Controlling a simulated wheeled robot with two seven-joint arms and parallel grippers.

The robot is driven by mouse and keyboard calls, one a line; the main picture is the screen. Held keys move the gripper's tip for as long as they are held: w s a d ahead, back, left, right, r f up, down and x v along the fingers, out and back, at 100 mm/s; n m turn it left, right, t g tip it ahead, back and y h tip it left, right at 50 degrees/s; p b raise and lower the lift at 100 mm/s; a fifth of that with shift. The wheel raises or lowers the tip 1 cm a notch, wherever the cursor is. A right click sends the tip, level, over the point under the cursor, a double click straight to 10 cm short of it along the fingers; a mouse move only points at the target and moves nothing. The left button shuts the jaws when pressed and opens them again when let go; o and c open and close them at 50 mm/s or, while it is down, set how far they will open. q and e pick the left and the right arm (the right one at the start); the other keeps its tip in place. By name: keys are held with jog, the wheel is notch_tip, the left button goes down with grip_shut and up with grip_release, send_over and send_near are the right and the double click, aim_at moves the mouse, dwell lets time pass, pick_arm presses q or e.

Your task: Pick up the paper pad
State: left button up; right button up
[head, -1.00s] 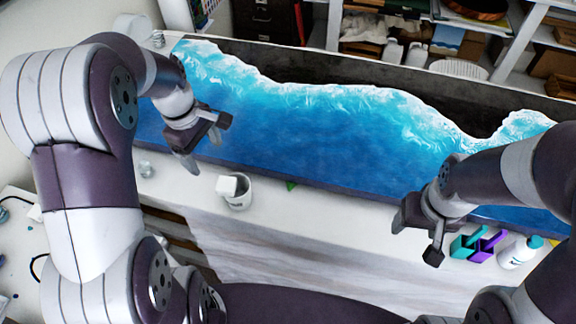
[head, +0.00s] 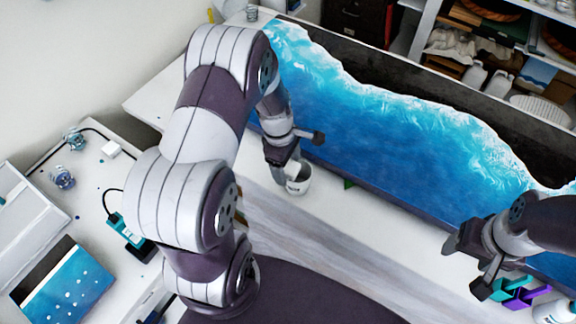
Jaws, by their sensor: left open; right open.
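I cannot pick out a paper pad for certain. My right gripper (head: 466,268) is open and empty at the lower right, over the white bench front.
The side table (head: 92,195) holds glass jars (head: 64,179), a teal tool (head: 125,228), a blue speckled panel (head: 70,283) and a white tray-like frame (head: 28,215). The blue resin slab (head: 400,155) fills the middle. Teal and purple pieces (head: 520,294) lie beside my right gripper.

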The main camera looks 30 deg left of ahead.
aim_at(294, 169)
pick_arm(q)
jog(key=shift+w+d, duration=0.2)
jog(key=shift+d, duration=0.05)
jog(key=c, duration=1)
jog(key=shift+s+a, duration=0.1)
jog(key=shift+c, duration=1)
pick_arm(e)
jog(key=shift+w+d+f, duration=0.1)
jog(key=shift+d, duration=0.15)
pick_arm(q)
jog(key=r, duration=0.1)
jog(key=r+b, duration=0.1)
jog(key=r, duration=0.2)
jog(key=shift+d+r, duration=0.2)
jog(key=shift+d, duration=0.2)
jog(key=s+d+r+b, duration=0.2)
jog(key=s+d+r, duration=0.2)
jog(key=d, duration=0.6)
notch_tip(294, 169, up, 3)
jog(key=shift+d+f, duration=0.15)
pick_arm(e)
notch_tip(294, 169, down, 3)
jog(key=shift+f, duration=0.15)
